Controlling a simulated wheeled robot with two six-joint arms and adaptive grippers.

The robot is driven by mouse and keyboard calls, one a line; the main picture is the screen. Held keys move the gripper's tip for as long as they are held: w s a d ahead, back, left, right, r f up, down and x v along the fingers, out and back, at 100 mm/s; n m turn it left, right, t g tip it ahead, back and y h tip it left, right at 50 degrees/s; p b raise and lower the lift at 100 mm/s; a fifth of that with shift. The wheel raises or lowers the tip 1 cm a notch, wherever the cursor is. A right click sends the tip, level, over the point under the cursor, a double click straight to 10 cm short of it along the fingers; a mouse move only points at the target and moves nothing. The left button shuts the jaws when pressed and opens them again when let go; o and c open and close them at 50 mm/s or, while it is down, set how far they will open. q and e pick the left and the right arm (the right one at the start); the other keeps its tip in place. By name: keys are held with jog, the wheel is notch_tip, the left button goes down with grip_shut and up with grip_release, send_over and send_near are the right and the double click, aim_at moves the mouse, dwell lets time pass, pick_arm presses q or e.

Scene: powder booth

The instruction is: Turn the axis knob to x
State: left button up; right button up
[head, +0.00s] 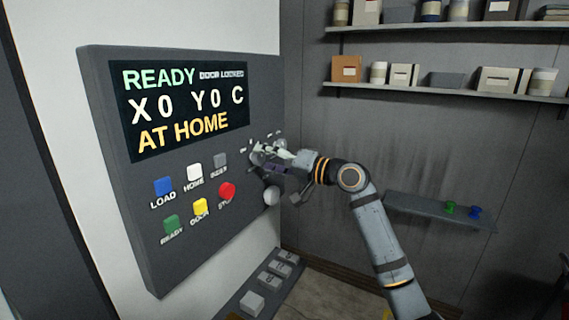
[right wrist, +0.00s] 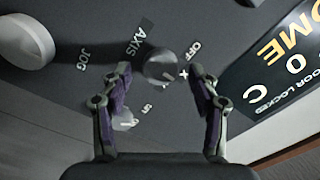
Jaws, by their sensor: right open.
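The axis knob (right wrist: 160,65) is a round dark grey knob on the panel, beside the AXIS label in the right wrist view. OFF and X are printed around it. A small light mark shows near its lower edge, but I cannot tell for sure where it points. My right gripper (right wrist: 159,74) is open, with one finger on each side of the knob. I cannot tell whether the fingers touch it. In the head view my right gripper (head: 268,157) is at the panel's right side and mostly hides the knob. My left gripper is not in view.
A big pale knob (right wrist: 28,40) is near the JOG label, and a smaller pale knob (right wrist: 124,120) is by the left finger. The screen (head: 180,108) reads READY, X0 Y0 C, AT HOME. The red button (head: 227,191) is left of my gripper. Shelves (head: 440,92) line the back wall.

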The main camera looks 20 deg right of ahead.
jog(key=v, duration=1)
jog(key=shift+d+f, duration=0.1)
jog(key=shift+d, duration=0.1)
